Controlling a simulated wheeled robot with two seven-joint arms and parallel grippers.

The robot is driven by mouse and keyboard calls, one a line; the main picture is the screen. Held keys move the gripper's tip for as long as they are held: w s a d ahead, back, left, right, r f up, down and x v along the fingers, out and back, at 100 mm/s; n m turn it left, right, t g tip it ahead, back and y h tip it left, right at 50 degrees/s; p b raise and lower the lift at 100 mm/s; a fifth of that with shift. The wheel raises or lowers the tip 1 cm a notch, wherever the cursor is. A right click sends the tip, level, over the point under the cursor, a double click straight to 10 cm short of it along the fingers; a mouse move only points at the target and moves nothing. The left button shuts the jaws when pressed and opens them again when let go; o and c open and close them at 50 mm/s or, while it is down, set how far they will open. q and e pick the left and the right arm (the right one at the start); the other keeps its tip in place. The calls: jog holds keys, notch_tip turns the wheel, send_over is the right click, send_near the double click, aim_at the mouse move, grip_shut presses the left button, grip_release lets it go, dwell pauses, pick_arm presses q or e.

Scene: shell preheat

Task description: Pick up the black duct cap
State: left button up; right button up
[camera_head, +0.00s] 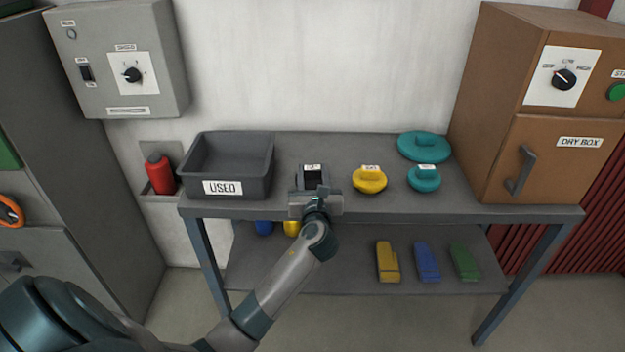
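A black object, apparently the black duct cap (312,177), is on the table top between the grey bin and the yellow cap, with a white label at its back edge. My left gripper (312,183) reaches over the table from the front and lies right at the black object, its fingers on either side of it in the picture. The gripper hides most of the black object, and I cannot tell whether the fingers touch it. My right gripper is not in view.
A grey bin (265,190) labelled USED stands to the left. A yellow cap (369,180), a small teal cap (424,179) and a large teal cap (423,147) are to the right. A brown dry box (550,175) stands at the right end. The lower shelf (340,275) holds coloured blocks.

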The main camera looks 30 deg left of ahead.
aim_at(313, 167)
pick_arm(q)
jog(key=shift+c, duration=1.2)
jog(key=shift+r, duration=0.45)
notch_tip(313, 167, up, 4)
jog(key=shift+f, duration=0.2)
jog(key=s+d+r, duration=0.6)
jog(key=s+d, duration=0.1)
jog(key=d, duration=0.1)
jog(key=shift+s+d+r, duration=0.25)
jog(key=shift+s+d, duration=0.05)
jog(key=shift+s, duration=0.1)
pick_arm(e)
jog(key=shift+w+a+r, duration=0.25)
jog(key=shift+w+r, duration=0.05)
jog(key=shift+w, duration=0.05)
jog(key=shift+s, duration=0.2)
